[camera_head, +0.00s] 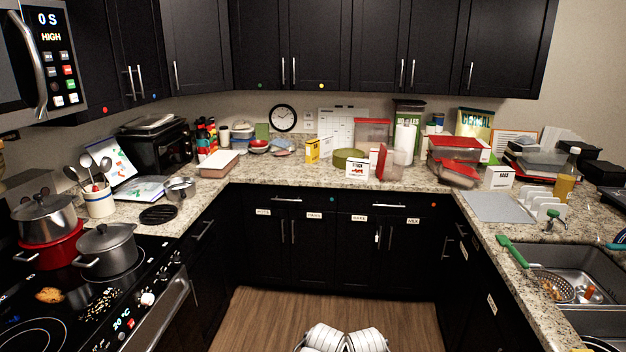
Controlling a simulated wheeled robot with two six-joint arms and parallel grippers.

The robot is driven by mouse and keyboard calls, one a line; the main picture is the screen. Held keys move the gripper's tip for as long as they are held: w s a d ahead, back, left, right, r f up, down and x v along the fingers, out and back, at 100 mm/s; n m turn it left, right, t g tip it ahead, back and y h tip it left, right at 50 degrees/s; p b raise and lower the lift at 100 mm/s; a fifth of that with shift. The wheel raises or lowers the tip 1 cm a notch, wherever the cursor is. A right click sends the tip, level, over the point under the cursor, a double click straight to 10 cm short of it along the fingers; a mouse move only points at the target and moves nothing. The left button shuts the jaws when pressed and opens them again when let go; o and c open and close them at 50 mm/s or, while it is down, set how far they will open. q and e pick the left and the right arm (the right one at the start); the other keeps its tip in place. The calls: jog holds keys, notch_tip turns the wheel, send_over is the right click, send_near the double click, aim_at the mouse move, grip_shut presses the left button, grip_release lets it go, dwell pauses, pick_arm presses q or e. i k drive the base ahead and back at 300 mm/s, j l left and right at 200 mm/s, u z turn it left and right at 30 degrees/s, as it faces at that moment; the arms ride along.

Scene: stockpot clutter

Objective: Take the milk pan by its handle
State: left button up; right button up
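A small shiny steel pan (180,189), which looks like the milk pan, stands upright on the left counter, beside the stove and right of the utensil crock. Its handle is too small to make out clearly. Neither gripper can be made out. Only white parts of my own body show at the bottom centre, far from the pan.
A black round trivet (158,214) lies in front of the pan. A white utensil crock (99,203) stands to its left. A grey lidded pot (107,250), a red pot (50,248) and a steel stockpot (44,217) crowd the stove. The floor (260,315) is clear.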

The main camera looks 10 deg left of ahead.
aim_at(182, 192)
jog(key=i+u, duration=0.15)
jog(key=i, duration=0.65)
jog(key=i+l+u, duration=0.2)
jog(key=i, duration=0.6)
jog(key=i+j+u, duration=0.15)
jog(key=i+u, duration=0.3)
jog(key=i, duration=0.15)
jog(key=i+u, duration=0.45)
jog(key=i, duration=0.15)
